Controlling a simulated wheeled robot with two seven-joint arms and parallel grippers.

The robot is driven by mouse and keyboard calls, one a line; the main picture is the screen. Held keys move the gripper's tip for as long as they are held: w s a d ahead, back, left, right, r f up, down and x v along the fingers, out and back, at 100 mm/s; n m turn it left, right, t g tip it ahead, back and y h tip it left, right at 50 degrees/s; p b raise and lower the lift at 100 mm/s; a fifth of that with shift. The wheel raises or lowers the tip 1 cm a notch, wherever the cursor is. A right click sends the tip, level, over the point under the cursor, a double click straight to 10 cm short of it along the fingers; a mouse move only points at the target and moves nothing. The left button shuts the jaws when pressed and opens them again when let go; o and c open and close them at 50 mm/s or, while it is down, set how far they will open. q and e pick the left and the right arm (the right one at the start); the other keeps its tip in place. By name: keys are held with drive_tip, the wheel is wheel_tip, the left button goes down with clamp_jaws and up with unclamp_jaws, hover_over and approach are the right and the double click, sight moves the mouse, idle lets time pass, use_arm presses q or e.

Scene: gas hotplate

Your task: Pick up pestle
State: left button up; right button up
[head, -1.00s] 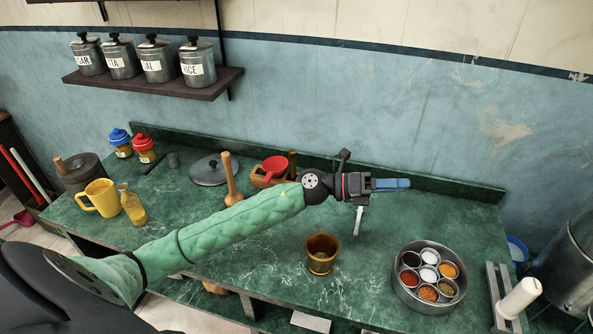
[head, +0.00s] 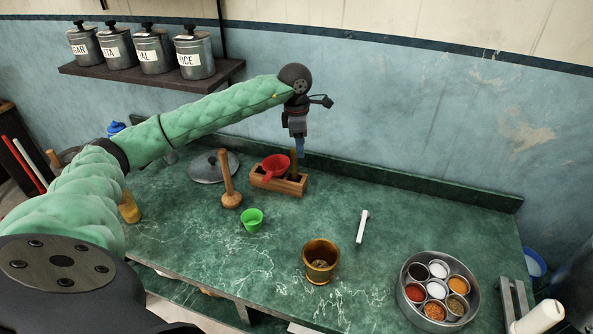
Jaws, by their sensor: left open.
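A dark wooden stick (head: 294,163), which may be the pestle, stands upright in a small wooden box (head: 289,187) near the back of the counter. A red strainer or cup (head: 275,166) sits beside it in the box. My left gripper (head: 300,150) points down with blue fingertips, at the stick's upper end, and is open. Whether the fingers are around the stick or behind it is hard to tell. A brass mortar (head: 320,265) stands at the front. A wooden masher (head: 229,185) with a round foot stands left of the box. My right gripper is not in view.
A green cup (head: 252,220) and a white-handled tool (head: 362,226) are on the counter (head: 420,215). A round spice tin (head: 438,292) is at the right. A metal lid (head: 207,170) lies at the back left. The shelf (head: 150,80) with canisters is above my arm.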

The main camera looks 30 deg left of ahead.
sight(294, 159)
use_arm(q)
drive_tip(key=shift+w+a+r+y, duration=0.15)
drive_tip(key=shift+a+y, duration=0.1)
drive_tip(key=shift+a, duration=0.35)
drive_tip(key=shift+s+a+r+y, duration=0.1)
drive_tip(key=shift+a+y, duration=0.15)
drive_tip(key=shift+a, duration=0.3)
drive_tip(key=shift+w+a+f+b, duration=0.1)
drive_tip(key=shift+a+f+b, duration=0.2)
drive_tip(key=shift+f+b, duration=0.25)
drive_tip(key=shift+f+p, duration=0.35)
drive_tip(key=shift+f, duration=0.9)
drive_tip(key=f+p, duration=0.2)
drive_tip(key=f, duration=0.1)
drive_tip(key=f+p, duration=0.1)
drive_tip(key=shift+w+f, duration=0.3)
drive_tip(key=shift+w, duration=0.05)
drive_tip(key=shift+f, duration=0.35)
clamp_jaws()
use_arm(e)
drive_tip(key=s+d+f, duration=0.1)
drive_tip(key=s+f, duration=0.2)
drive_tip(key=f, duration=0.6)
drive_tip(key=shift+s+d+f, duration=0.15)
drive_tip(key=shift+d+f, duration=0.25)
use_arm(q)
drive_tip(key=shift+r, duration=0.1)
